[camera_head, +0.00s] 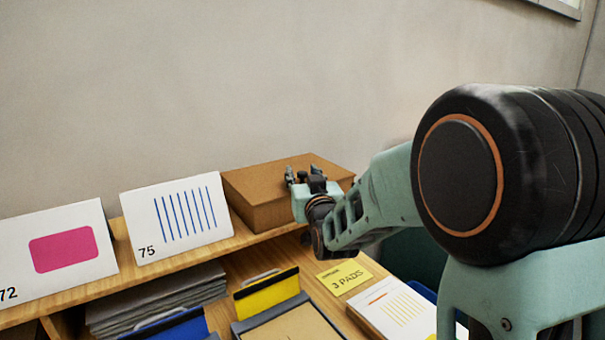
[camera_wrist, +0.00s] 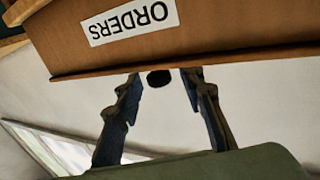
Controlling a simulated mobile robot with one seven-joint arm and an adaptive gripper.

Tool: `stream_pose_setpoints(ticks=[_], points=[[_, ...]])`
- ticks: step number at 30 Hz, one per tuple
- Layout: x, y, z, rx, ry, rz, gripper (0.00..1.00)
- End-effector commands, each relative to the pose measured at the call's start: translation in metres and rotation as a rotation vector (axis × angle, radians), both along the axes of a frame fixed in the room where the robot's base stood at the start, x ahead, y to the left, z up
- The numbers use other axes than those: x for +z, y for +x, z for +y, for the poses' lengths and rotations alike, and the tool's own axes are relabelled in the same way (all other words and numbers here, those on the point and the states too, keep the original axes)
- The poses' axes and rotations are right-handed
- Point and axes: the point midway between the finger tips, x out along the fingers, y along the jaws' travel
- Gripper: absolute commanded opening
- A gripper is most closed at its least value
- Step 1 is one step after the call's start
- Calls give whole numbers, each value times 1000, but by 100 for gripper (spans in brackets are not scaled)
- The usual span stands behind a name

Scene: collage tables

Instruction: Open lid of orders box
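The orders box (camera_head: 250,207) is a brown box with a closed lid, standing on the wooden shelf against the wall. In the wrist view the box (camera_wrist: 215,45) fills the top, upside down, with a white "ORDERS" label (camera_wrist: 129,22). The lid's edge (camera_wrist: 200,61) runs across below the label. My gripper (camera_head: 303,172) is at the box's right part, near the top. In the wrist view the two fingers of my gripper (camera_wrist: 161,84) are apart, tips close to the lid edge. A small dark round thing (camera_wrist: 160,78) shows between them. Contact is unclear.
White cards marked 75 (camera_head: 178,220) and 72 (camera_head: 55,252) stand left of the box. Below are grey papers (camera_head: 155,300), a yellow-fronted tray (camera_head: 267,295), a yellow "3 PADS" note (camera_head: 344,277) and a pad (camera_head: 395,310). The wall is close behind.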

Motion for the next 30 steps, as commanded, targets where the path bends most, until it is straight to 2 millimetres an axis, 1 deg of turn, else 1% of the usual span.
stream_pose_setpoints(ticks=[4,12,22,30], points=[[0,7,1,0,0,0,36],[0,8,2,0,0,0,36],[0,8,2,0,0,-1,0],[0,8,2,0,0,0,0]])
